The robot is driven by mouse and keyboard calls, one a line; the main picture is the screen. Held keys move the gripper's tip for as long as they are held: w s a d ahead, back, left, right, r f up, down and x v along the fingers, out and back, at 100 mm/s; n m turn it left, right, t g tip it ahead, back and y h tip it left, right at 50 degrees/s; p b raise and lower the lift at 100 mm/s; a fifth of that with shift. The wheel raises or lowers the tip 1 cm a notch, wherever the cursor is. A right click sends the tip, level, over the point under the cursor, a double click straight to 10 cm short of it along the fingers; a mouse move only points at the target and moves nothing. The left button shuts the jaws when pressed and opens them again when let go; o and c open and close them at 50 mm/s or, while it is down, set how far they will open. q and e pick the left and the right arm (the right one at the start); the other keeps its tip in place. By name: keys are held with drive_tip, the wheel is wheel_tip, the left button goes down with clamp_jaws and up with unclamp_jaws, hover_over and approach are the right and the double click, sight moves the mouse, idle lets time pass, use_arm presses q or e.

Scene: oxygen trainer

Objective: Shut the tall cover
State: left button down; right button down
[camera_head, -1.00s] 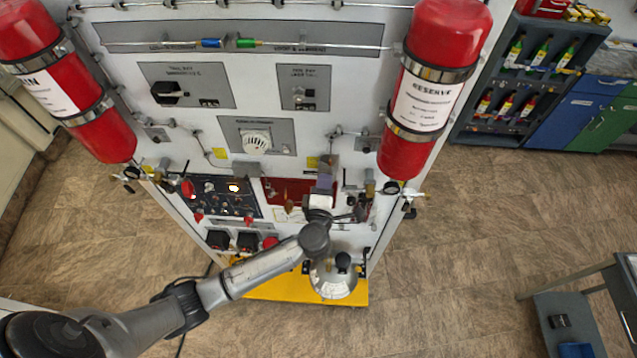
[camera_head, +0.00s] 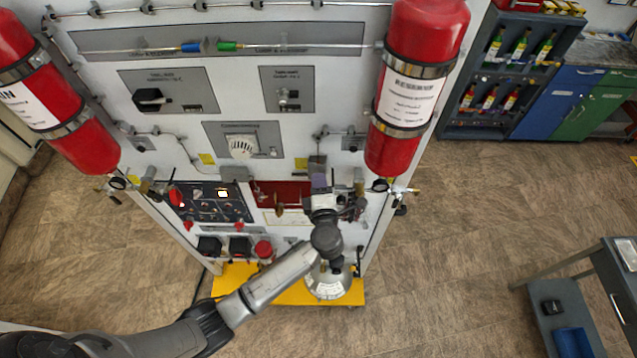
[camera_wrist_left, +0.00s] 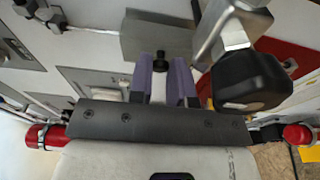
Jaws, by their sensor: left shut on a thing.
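A grey metal plate (camera_wrist_left: 160,38), which seems to be the tall cover, stands out from the panel near its red section. In the head view its grey top (camera_head: 318,161) shows just above my left gripper (camera_head: 320,182). In the left wrist view, the two purple fingers of my left gripper (camera_wrist_left: 166,80) reach the plate's edge and close around a small dark piece there. The gripper is shut on it. The wrist hides the plate's lower part in the head view, so its exact angle is unclear. My right gripper is out of view.
A black knob on a metal lever (camera_wrist_left: 250,80) is close beside the fingers. The red panel section (camera_head: 265,192) lies left of the gripper. A red RESERVE cylinder (camera_head: 408,100) hangs at upper right. A silver dome (camera_head: 328,285) sits below on the yellow base (camera_head: 232,278).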

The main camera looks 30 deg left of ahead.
use_arm(q)
drive_tip(key=c, duration=1.1)
unclamp_jaws()
drive_tip(key=shift+o, duration=0.2)
drive_tip(key=b+v, duration=0.4)
drive_tip(key=v, duration=0.9)
drive_tip(key=shift+s+d, duration=0.25)
drive_tip(key=shift+s, duration=0.05)
